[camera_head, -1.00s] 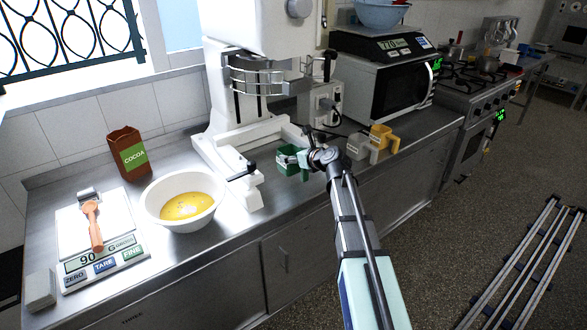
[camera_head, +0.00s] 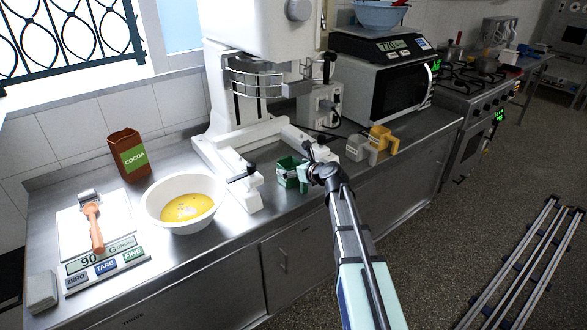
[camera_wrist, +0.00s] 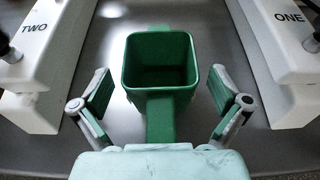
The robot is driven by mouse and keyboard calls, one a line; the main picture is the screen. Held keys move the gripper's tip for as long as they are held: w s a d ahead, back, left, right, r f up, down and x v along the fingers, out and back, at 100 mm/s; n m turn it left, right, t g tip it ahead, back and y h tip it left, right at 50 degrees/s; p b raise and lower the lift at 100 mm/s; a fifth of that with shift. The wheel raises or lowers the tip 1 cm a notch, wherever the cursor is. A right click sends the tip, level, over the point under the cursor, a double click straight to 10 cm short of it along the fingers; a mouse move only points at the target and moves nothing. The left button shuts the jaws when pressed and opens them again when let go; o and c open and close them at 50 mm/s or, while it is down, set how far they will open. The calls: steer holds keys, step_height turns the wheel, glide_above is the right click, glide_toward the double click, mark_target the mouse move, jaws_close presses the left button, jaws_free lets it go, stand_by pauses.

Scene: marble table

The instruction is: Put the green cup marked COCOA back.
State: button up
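The green cup (camera_head: 289,175) stands on the steel counter by the white mixer's foot. In the wrist view I look down into the green cup (camera_wrist: 160,62), which looks empty; its handle points toward me. My gripper (camera_head: 308,178) is at the cup's handle side. In the wrist view my gripper (camera_wrist: 162,100) is open, one finger on each side of the handle with gaps between. No marking is readable on the cup. A brown bag labelled COCOA (camera_head: 129,155) stands at the back left.
White mixer legs marked TWO (camera_wrist: 35,60) and ONE (camera_wrist: 285,50) flank the cup. A white bowl with yellow contents (camera_head: 183,203) and a scale (camera_head: 105,258) are left. A whitish cup (camera_head: 361,148) and an orange cup (camera_head: 383,138) stand right, before the microwave (camera_head: 400,90).

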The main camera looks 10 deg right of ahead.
steer(key=shift+f, duration=0.1)
steer(key=shift+f+b, duration=0.15)
steer(key=shift+b, duration=0.35)
steer(key=r+v, duration=0.1)
steer(key=v, duration=1.6)
steer(key=s+a+f+n+g, duration=0.25)
steer(key=s+f+n, duration=0.2)
steer(key=f, duration=0.75)
steer(key=s+a+f+n+g+h, duration=0.15)
steer(key=s+f+n+g, duration=0.35)
steer(key=f, duration=0.7)
steer(key=s+a+f+n+g, duration=0.2)
steer(key=s+a+f+n, duration=0.15)
steer(key=s+f, duration=0.6)
steer(key=s+f+n+g+h, duration=0.1)
steer(key=s+f+n+g, duration=0.2)
steer(key=s+f+n, duration=0.3)
steer(key=s+f+n+g+h, duration=0.2)
steer(key=s+f+n, duration=0.3)
steer(key=s, duration=1)
steer(key=s+f+n+g+h, duration=0.1)
steer(key=s+f+n+g, duration=0.3)
steer(key=s+f, duration=0.6)
steer(key=s+d+n+b, duration=0.1)
steer(key=n, duration=0.1)
steer(key=shift+f+n, duration=0.3)
steer(key=shift+f, duration=0.05)
steer(key=shift+f+h, duration=0.1)
steer(key=shift+h, duration=0.15)
